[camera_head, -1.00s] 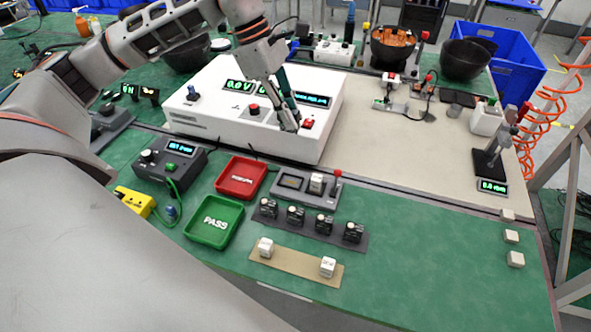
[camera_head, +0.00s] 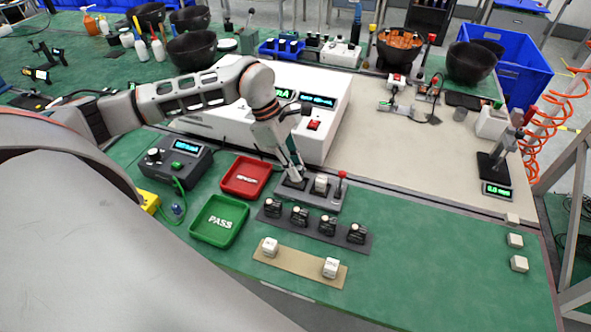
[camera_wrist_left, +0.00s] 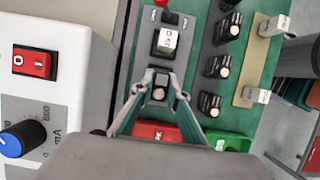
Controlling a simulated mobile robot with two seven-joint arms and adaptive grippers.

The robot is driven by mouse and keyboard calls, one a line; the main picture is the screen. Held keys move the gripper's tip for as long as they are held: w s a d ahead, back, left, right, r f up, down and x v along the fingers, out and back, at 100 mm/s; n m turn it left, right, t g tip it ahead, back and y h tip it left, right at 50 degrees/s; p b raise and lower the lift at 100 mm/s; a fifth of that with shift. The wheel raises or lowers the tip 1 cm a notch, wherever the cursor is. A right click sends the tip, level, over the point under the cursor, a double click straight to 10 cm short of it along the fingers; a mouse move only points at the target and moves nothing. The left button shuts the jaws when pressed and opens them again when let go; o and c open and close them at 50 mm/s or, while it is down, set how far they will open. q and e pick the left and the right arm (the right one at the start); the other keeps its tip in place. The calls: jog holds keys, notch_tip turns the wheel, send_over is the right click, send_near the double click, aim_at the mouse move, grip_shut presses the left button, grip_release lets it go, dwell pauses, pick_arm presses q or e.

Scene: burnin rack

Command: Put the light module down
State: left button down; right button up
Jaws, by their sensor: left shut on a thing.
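My left gripper (camera_head: 293,178) is low over the left part of a grey fixture (camera_head: 325,197) with a red-knobbed lever, covering its display side. In the left wrist view the fingers (camera_wrist_left: 162,78) are closed around a small dark piece with a pale round face, taken as the light module (camera_wrist_left: 158,93). It is largely hidden by the fingers in the head view, and I cannot tell whether it touches the fixture. A white cube (camera_head: 321,183) sits in the fixture beside the gripper. It also shows in the left wrist view (camera_wrist_left: 165,41).
A red tray (camera_head: 243,177) and green PASS tray (camera_head: 216,221) lie left of the fixture. A dark strip (camera_head: 313,229) with several black modules and a tan strip (camera_head: 300,264) with two white cubes lie in front. The white power supply (camera_head: 325,130) stands behind.

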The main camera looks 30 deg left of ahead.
pick_arm(q)
jog(key=shift+f, duration=0.55)
jog(key=shift+f, duration=0.1)
jog(key=c, duration=2)
grip_release()
jog(key=b+v, duration=0.1)
jog(key=v, duration=1.1)
jog(key=shift+s, duration=0.1)
